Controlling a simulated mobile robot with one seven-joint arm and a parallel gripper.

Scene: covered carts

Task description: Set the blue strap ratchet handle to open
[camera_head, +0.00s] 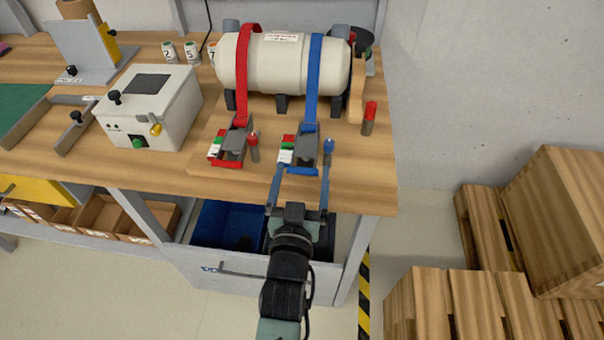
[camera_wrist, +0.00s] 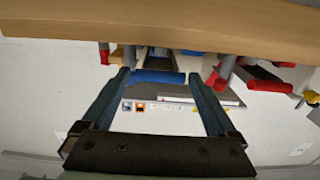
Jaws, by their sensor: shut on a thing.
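The blue strap (camera_head: 314,80) runs over a white tank (camera_head: 270,62) down to a grey ratchet (camera_head: 306,148) on the bench. The blue ratchet handle (camera_head: 302,171) is a crossbar at the ratchet's front end, low near the board. My gripper (camera_head: 303,168) reaches in from the front with its fingers wide apart, shut on the two ends of this bar. In the wrist view the blue handle (camera_wrist: 160,77) lies between the fingertips of my gripper (camera_wrist: 160,80). The ratchet's inner parts are hard to see there.
The red strap (camera_head: 242,80) has its own ratchet (camera_head: 234,145) to the left. A blue-tipped post (camera_head: 328,151) stands close right of the blue ratchet, and a red-tipped post (camera_head: 254,148) to its left. A white box (camera_head: 148,108) is farther left. An open drawer (camera_head: 250,268) is below.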

